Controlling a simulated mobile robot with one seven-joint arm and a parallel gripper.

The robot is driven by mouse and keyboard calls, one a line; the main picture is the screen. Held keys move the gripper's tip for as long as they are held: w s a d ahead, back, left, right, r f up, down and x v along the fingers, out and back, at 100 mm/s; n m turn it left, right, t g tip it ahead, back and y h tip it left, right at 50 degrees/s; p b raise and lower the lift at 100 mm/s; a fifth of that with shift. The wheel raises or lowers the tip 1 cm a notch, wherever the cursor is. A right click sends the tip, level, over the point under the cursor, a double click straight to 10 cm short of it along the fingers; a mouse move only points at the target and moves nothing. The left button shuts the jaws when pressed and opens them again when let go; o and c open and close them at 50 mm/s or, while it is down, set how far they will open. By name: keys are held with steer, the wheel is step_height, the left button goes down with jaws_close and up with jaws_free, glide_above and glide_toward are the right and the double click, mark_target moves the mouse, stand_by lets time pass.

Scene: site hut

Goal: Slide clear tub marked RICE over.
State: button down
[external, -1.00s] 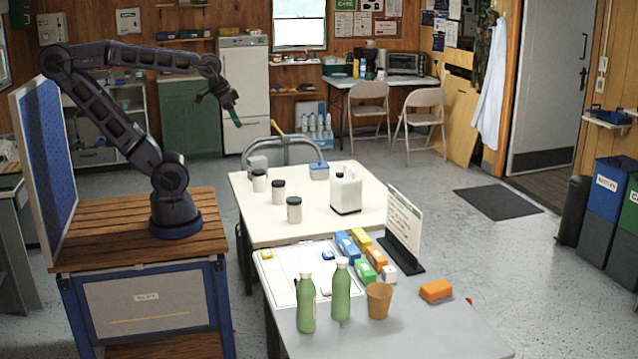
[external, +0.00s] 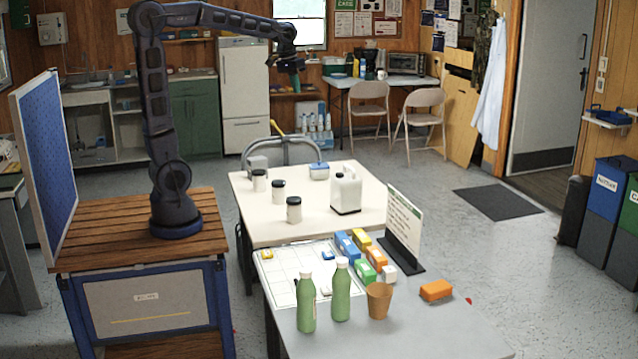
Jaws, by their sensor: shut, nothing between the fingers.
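No RICE marking can be read from here, so I cannot tell which container is the clear tub. Three pale jars with dark lids stand upright on the cream table (external: 250,222): a back-left jar (external: 259,181), a middle jar (external: 278,191) and a front jar (external: 293,211). A greyish tub (external: 257,165) and a small tub with blue on it (external: 319,172) stand at the table's back. My gripper (external: 297,80) is shut and empty, high above the back of the table, apart from every container. A green part shows at its tip.
A white jug (external: 346,192) stands right of the jars. The front grey table (external: 430,335) holds green bottles (external: 306,304), a brown cup (external: 379,299), coloured blocks (external: 362,245) and an upright sign (external: 404,222). A folding chair (external: 285,147) stands behind the cream table. The table's front-left is clear.

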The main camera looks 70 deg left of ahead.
steer(key=w+a+f+n+g, duration=0.1)
steer(key=w+a+f+n, duration=0.1)
steer(key=w+a+f, duration=0.45)
steer(key=w+a+f+n+h, duration=0.1)
steer(key=w+a+f+n, duration=0.15)
steer(key=w+a, duration=0.75)
steer(key=w+a+f+n+g, duration=0.15)
steer(key=w+a+f, duration=0.35)
steer(key=a, duration=0.7)
steer(key=s+a+f+n+h, duration=0.15)
steer(key=a+f+n, duration=0.45)
steer(key=a+f, duration=2.25)
steer(key=shift+h, duration=0.25)
steer(key=x, duration=0.7)
steer(key=d+x, duration=0.1)
steer(key=x, duration=0.3)
steer(key=shift+d+f, duration=0.2)
steer(key=shift+d+r, duration=0.2)
steer(key=shift+d, duration=1.7)
